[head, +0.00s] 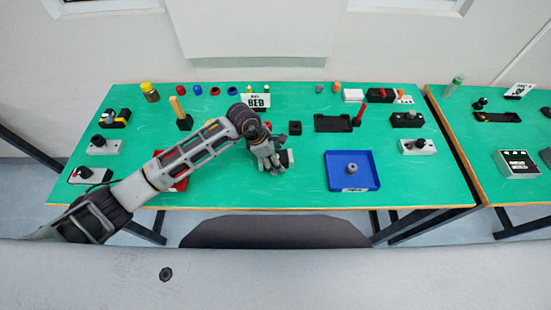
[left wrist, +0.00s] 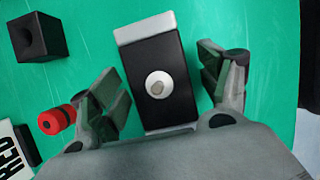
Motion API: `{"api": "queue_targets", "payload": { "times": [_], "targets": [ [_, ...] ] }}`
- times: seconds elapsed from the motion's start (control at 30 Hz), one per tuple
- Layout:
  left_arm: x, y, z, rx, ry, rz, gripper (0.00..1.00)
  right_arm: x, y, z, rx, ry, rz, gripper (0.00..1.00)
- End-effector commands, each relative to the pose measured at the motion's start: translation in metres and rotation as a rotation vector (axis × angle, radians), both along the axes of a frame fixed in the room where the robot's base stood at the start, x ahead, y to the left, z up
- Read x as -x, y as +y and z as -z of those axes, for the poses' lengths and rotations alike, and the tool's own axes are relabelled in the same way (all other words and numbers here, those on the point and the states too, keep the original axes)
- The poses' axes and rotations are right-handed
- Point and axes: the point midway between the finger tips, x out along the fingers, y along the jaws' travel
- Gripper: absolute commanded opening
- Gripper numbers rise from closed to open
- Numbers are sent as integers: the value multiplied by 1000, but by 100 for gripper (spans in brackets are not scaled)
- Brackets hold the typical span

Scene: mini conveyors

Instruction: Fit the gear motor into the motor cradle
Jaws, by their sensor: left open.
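A black block with pale grey ends and a round silver boss on top, which looks like the gear motor (left wrist: 133,80), lies on the green table in the left wrist view. In the head view my gripper hides most of it; one pale end (head: 290,157) shows. My left gripper (left wrist: 160,88) is open, with one finger on each side of the block and visible gaps to it. It also shows in the head view (head: 274,165). A low black holder (head: 332,123) stands right of centre; I cannot tell for sure whether it is the motor cradle. My right gripper is not in view.
A small black hollow cube (head: 295,128) stands beyond my gripper. A red spool (left wrist: 57,120) and a lettered sign (head: 256,101) are close by. A blue tray (head: 371,183) holds a grey round part. Free green table lies between gripper and tray.

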Motion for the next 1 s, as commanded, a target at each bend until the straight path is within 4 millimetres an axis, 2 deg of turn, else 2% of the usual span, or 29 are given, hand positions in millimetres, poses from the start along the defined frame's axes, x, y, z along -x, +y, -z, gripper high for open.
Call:
{"api": "queue_targets", "payload": {
  "times": [0.4, 0.9, 0.93, 1.0],
  "targets": [
    [0, 0, 0, 1, 0, 0, 76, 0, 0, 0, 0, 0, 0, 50],
    [-1, -1, -1, 3, -2, 1, 11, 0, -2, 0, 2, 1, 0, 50],
    [-1, -1, -1, 3, -2, 1, 8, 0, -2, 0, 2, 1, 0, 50],
    [-1, -1, -1, 3, -2, 1, 8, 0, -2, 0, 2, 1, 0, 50]
  ]
}}
